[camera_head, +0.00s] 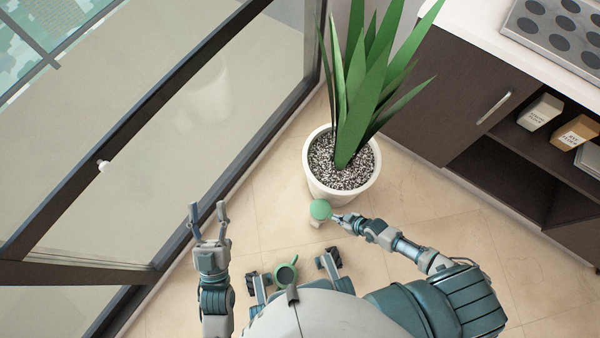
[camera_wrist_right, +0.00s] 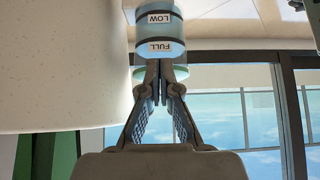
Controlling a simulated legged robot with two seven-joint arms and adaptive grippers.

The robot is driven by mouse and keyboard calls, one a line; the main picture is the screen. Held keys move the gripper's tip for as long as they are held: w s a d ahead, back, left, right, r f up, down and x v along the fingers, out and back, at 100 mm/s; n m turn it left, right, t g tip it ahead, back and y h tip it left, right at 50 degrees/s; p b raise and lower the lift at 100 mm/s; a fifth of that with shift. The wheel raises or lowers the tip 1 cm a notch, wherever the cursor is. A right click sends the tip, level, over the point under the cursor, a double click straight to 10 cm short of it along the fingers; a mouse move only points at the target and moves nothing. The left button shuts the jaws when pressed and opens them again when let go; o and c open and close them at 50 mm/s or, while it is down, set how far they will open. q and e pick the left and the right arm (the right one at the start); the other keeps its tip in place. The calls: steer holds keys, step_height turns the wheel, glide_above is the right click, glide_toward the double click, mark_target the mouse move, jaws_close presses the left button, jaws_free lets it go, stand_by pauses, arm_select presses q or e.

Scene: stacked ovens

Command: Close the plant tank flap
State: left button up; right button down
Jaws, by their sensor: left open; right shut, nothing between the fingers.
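The plant tank is a small container on the near side of the white pot (camera_head: 330,188). Its round green flap (camera_head: 320,209) shows from above in the head view. In the right wrist view the clear bluish tank (camera_wrist_right: 158,31) carries LOW and FULL labels, and the green flap edge (camera_wrist_right: 181,73) shows behind the fingertips. My right gripper (camera_head: 338,217) is shut and empty, its tips at the flap; I cannot tell if they touch. The tips (camera_wrist_right: 160,72) partly hide the flap, so any gap is unclear. My left gripper (camera_head: 208,220) is open and empty, away from the tank.
A tall green plant (camera_head: 360,90) rises from the pot. A glass wall with a dark frame (camera_head: 215,195) stands at left. A dark cabinet (camera_head: 430,100) with open shelves stands at right. A green mug-like thing (camera_head: 286,272) is near my base. Floor (camera_head: 420,215) is clear between.

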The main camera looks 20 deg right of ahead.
arm_select(q)
steer(key=shift+s+a+r+t+b, duration=0.2)
steer(key=shift+s+r+t+b, duration=0.15)
steer(key=shift+s+r+t, duration=0.5)
steer(key=shift+w, duration=0.1)
